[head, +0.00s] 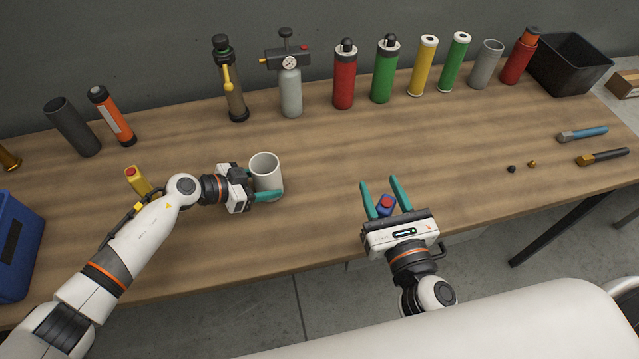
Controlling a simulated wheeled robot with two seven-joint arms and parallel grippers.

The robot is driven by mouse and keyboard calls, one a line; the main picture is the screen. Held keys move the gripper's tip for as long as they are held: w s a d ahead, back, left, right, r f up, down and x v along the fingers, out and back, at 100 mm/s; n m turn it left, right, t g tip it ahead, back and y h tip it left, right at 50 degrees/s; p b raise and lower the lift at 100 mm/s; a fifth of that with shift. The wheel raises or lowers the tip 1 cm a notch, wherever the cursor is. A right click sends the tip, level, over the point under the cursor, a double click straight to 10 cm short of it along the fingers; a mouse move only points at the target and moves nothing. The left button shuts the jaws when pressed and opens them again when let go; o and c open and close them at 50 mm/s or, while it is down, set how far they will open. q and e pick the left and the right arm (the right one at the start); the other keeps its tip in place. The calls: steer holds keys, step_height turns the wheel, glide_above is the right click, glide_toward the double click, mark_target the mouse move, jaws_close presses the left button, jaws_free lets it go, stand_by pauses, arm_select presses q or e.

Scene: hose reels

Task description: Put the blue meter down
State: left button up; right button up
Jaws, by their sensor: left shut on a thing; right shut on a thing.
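The blue meter (385,209) is a small blue block with a red top. It sits between the teal fingers of my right gripper (386,186), close to the palm, near the table's front edge. The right gripper is shut on it; whether the meter touches the tabletop is hard to tell. My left gripper (270,186) is shut on a pale grey open-topped cup (264,168), which is upright at centre left. One left finger shows along the cup's front; the other is mostly hidden.
The wooden table (320,150) is clear between the cup and the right gripper. A yellow meter-like block (137,180) lies behind my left forearm. Cylinders, including a red one (344,78), line the back. A black bin (570,62) is back right; a blue bin (18,245) is left.

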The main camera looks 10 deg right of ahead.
steer(key=w+a+r+n+g+y, duration=0.1)
steer(key=w+a+r+n+y, duration=0.15)
steer(key=w+a+r, duration=0.65)
steer(key=w+a+r+n+y, duration=0.2)
steer(key=w+a+r+y, duration=0.2)
steer(key=w+a+r, duration=0.5)
step_height(320, 180, down, 20)
steer(key=w+a, duration=0.1)
steer(key=w, duration=0.1)
steer(key=shift+a, duration=0.4)
steer(key=o, duration=1)
steer(key=shift+f, duration=0.1)
steer(key=v, duration=1.2)
steer(key=shift+d+r, duration=0.15)
steer(key=shift+r, duration=0.15)
